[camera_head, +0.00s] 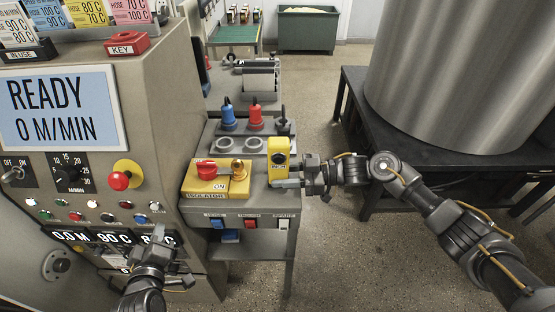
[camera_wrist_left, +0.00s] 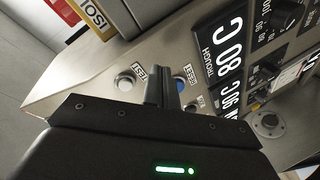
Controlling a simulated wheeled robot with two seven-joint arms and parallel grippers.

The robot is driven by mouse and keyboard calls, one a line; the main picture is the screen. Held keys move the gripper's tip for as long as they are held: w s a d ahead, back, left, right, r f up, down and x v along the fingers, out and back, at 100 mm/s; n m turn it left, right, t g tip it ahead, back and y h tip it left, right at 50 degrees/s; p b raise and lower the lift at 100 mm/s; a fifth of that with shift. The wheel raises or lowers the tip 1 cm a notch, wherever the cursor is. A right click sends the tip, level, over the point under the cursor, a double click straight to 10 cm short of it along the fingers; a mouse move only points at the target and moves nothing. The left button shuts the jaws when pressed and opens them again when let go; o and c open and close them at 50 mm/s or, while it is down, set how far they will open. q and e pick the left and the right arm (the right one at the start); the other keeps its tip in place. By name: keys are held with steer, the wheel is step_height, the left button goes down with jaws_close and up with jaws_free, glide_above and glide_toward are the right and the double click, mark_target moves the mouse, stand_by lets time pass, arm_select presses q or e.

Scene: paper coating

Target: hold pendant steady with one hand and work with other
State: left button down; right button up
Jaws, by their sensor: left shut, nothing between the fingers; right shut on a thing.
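The yellow pendant (camera_head: 279,151), with a black round button and an INCH label, stands upright at the right end of the grey bench. My right gripper (camera_head: 290,172) is shut on the pendant from the right side. My left gripper (camera_head: 160,238) is shut and empty in front of the lower control panel, over part of the number displays. In the left wrist view its closed fingers (camera_wrist_left: 162,86) point at the panel between the white TEST button (camera_wrist_left: 125,82) and the blue RESET button (camera_wrist_left: 181,84). I cannot tell whether they touch it.
The screen (camera_head: 55,108) reads READY, 0 M/MIN. A red stop button (camera_head: 120,181) sticks out of the panel. A yellow isolator box (camera_head: 215,180) with a red knob is on the bench left of the pendant. A large metal drum (camera_head: 465,70) stands on a dark table at right.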

arm_select(q)
steer(key=w+d+r+m+t+h, duration=0.2)
steer(key=w+d+r+m+h, duration=0.15)
steer(key=d+m, duration=0.3)
steer(key=m+g+h, duration=0.3)
steer(key=m+h, duration=1.1)
steer(key=m, duration=0.8)
glide_toward(279, 160)
steer(key=s+d+r, duration=0.1)
steer(key=s+d, duration=0.5)
steer(key=shift+s+a+y, duration=0.1)
steer(key=shift+y, duration=0.15)
steer(key=w, duration=0.9)
steer(key=shift+w, duration=0.35)
